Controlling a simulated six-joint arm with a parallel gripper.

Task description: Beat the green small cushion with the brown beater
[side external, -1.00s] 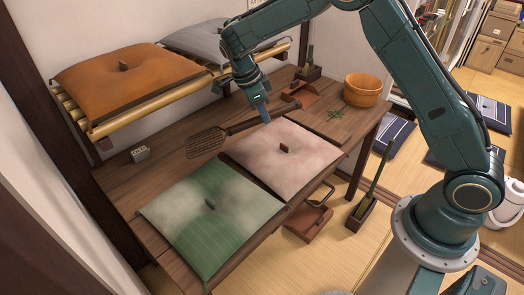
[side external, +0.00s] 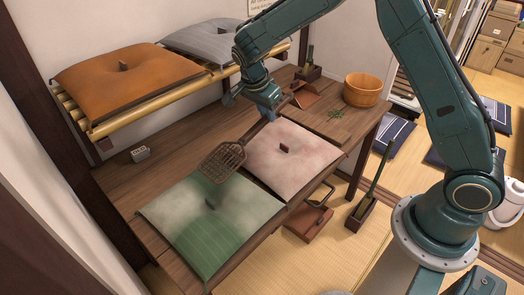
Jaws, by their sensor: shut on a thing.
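The green small cushion (side external: 208,243) lies at the front left of the wooden table, with pale, whitish patches over its upper part and a small dark tab in the middle. The brown beater (side external: 223,161) has a woven, paddle-like head and a long handle. My gripper (side external: 270,115) is shut on the beater's handle, behind the pink cushion. The head points left and down in the picture and covers the green cushion's back right corner. Whether it touches the cushion or hangs above it, I cannot tell.
A pale pink cushion (side external: 294,160) lies right of the green one. An orange cushion (side external: 125,82) and a grey cushion (side external: 197,40) lie on a bamboo rack (side external: 150,113) behind. A wooden tub (side external: 361,90) stands at the right. The table's back left is mostly clear.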

